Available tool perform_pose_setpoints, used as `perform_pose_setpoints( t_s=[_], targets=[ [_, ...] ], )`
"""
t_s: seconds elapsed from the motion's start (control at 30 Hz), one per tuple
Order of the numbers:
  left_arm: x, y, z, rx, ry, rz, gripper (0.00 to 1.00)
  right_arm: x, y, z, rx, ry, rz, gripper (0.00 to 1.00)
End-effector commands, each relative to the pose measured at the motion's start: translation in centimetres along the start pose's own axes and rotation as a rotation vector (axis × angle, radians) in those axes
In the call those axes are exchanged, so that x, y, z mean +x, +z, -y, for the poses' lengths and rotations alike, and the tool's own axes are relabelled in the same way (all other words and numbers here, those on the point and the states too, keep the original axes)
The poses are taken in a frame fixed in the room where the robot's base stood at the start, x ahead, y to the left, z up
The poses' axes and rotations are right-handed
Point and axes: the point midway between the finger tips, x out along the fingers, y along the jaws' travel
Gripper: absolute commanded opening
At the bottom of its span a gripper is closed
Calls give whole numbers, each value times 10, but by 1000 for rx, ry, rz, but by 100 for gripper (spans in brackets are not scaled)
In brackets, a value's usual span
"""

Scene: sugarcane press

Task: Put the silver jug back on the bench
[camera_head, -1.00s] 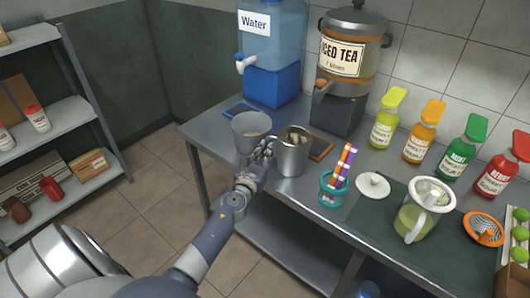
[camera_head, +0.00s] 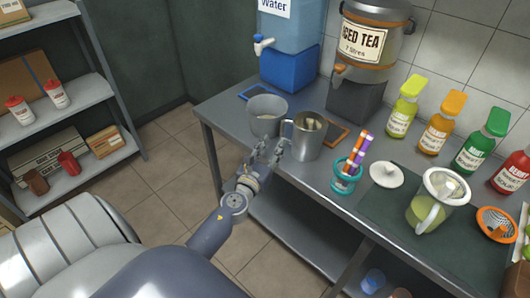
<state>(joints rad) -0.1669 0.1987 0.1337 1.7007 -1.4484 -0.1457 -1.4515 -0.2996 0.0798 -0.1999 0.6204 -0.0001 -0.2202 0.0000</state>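The silver jug (camera_head: 309,138) stands upright on the metal bench (camera_head: 232,117), towards its front edge. Its handle (camera_head: 286,131) faces left, and pale contents show inside it. My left gripper (camera_head: 268,152) is just in front of the bench edge, below and left of the jug. Its two fingers are spread, with nothing visible between them, and it looks apart from the handle. My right gripper is not in view.
A grey bucket (camera_head: 267,114) stands close left of the jug. The water dispenser (camera_head: 290,45) and iced tea urn (camera_head: 366,42) stand at the back.

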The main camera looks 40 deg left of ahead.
Motion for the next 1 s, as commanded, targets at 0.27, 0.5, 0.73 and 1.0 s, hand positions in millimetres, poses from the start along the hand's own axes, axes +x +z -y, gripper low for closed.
perform_pose_setpoints(
  t_s=[0.27,0.5,0.73,1.0],
  targets=[
    [-42,-2,0,-1,0,-1,32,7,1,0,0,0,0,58],
    [-54,0,0,-1,1,0,32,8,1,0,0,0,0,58],
    [-54,-11,0,-36,3,-21,32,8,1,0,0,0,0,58],
    [-99,-196,8,-700,154,-383,32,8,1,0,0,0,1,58]
  ],
)
